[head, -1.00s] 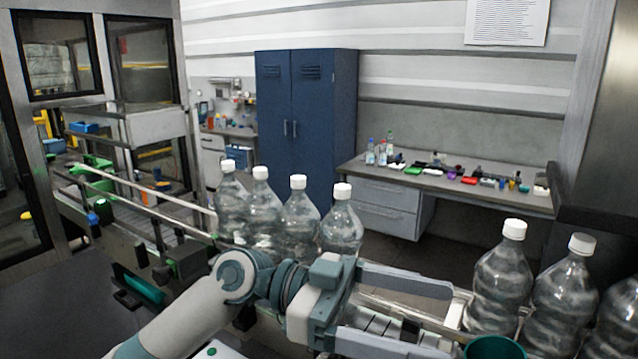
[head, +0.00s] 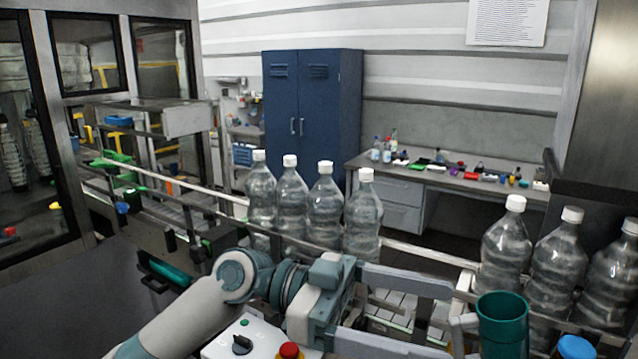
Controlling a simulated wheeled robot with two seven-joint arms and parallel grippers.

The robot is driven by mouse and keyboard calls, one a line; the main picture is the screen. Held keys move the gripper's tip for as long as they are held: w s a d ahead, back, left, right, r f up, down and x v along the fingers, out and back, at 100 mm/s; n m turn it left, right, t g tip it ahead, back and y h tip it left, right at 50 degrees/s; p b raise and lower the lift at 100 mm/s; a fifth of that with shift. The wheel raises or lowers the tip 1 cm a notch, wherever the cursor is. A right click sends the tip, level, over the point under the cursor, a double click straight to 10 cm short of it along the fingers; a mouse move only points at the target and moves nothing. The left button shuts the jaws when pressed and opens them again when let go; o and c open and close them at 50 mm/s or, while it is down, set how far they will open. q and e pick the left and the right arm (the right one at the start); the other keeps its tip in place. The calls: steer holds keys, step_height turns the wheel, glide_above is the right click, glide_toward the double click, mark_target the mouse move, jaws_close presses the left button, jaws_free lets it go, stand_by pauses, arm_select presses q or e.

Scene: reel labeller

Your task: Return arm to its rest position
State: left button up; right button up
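My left gripper (head: 402,311) reaches in from the lower left in the head view. Its two long grey fingers point right and are spread apart, with nothing between them. It hangs in front of the conveyor, above a control box (head: 240,341) with a red button (head: 289,350). A green cylinder (head: 502,325) stands just to the right of the fingertips, apart from them as far as I can tell. My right gripper is not in view.
Several clear bottles with white caps (head: 325,205) stand on the conveyor (head: 430,253) behind my arm, and more bottles (head: 505,245) stand at the right. A blue cabinet (head: 312,120) and a workbench (head: 450,178) are at the back. A dark surface (head: 85,300) at lower left is mostly clear.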

arm_select(q)
steer(key=a+f+n+t+y, duration=0.2)
steer(key=a+f+n+t, duration=0.2)
steer(key=f, duration=0.8)
steer(key=a+f+n+t+y, duration=0.2)
steer(key=a+f+n+t, duration=0.2)
steer(key=f, duration=0.7)
steer(key=a+f+n+t+y, duration=0.3)
steer(key=a+f+n, duration=0.1)
steer(key=f, duration=0.8)
steer(key=s+a+f+n+g+y, duration=0.1)
steer(key=s+a+f+n+y, duration=0.35)
steer(key=s+a+f, duration=0.55)
steer(key=s+a+f+n+y, duration=0.45)
steer(key=s+a+y, duration=0.2)
steer(key=a, duration=0.65)
step_height(320, 180, down, 30)
steer(key=s+m+g+h+b, duration=0.1)
steer(key=g, duration=0.1)
steer(key=s+a+f+b, duration=0.1)
steer(key=s+a+f, duration=0.1)
steer(key=s+f, duration=1.6)
steer(key=shift+s+a+f+g, duration=0.3)
steer(key=shift+s+f+g, duration=0.1)
steer(key=shift+f, duration=0.15)
